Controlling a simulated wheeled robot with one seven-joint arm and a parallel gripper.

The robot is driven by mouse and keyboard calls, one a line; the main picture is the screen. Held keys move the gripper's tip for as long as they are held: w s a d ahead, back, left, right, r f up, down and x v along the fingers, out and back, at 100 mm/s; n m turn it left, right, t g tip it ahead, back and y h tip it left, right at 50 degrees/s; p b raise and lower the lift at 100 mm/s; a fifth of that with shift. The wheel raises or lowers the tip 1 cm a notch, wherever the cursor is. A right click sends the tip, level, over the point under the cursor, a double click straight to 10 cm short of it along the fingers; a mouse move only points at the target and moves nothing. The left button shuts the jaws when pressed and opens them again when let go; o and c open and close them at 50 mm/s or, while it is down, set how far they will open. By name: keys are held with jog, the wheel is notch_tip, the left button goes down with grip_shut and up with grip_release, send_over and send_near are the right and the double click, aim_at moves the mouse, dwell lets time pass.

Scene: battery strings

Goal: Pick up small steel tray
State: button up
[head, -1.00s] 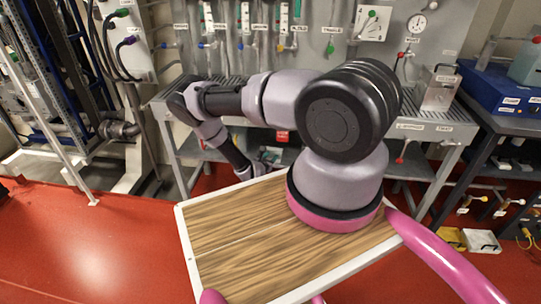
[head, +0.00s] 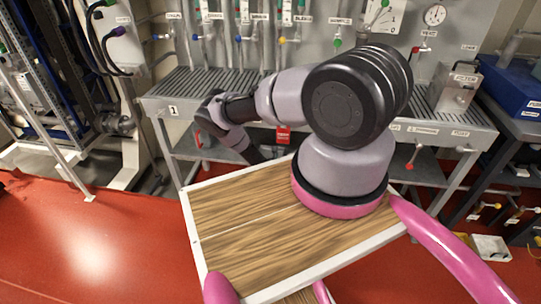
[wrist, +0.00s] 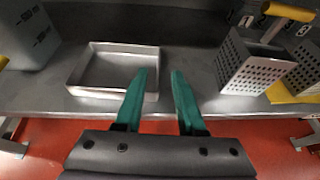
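The small steel tray (wrist: 77,89) is a shallow, empty rectangular pan. In the wrist view it sits on a grey metal shelf (wrist: 192,107), left of centre and close to the shelf's front edge. My gripper (wrist: 161,73) is open, with two green fingers and nothing between them. Its left fingertip appears over or just in front of the tray's right end; I cannot tell whether they touch. In the head view the tray cannot be made out and my gripper is hidden behind my arm and the wooden top.
Perforated metal baskets (wrist: 255,62) with yellow handles stand right of the tray. A grey container (wrist: 27,38) marked in mL stands at its left. In the head view a slatted steel bench (head: 188,90) runs behind my arm. Red floor (head: 80,235) is open at the left.

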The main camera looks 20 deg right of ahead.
aim_at(270, 154)
jog(key=shift+x, duration=3.15)
jog(key=shift+f, duration=0.15)
grip_shut()
